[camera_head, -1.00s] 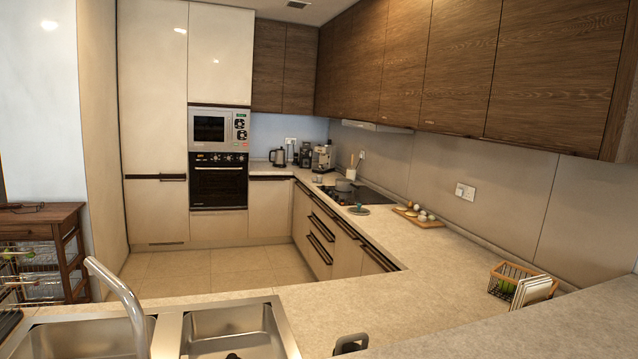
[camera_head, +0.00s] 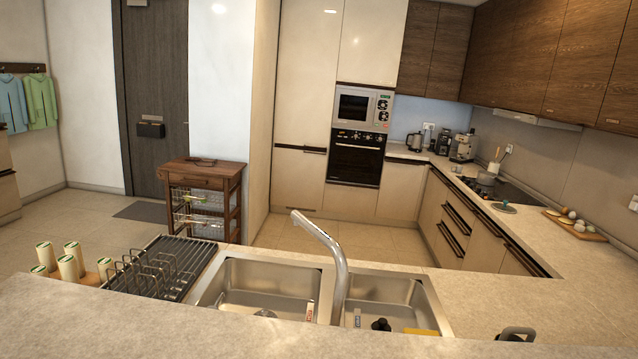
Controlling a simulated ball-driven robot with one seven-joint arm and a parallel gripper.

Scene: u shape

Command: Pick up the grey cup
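I cannot make out a cup that is clearly grey. Several pale cream cups or jars with greenish tops (camera_head: 68,267) stand at the lower left on the counter, beside the drying rack. A dark grey object with a loop (camera_head: 515,335) sits at the lower right on the counter, partly hidden; I cannot tell what it is. A small grey pot (camera_head: 486,179) stands by the far stove. My gripper is not in view.
A steel sink (camera_head: 270,280) with a tall faucet (camera_head: 330,250) lies in front, with a black drying rack (camera_head: 165,268) to its left. A wooden cart (camera_head: 205,175) stands beyond. The counter right of the sink is mostly clear; floor beyond is open.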

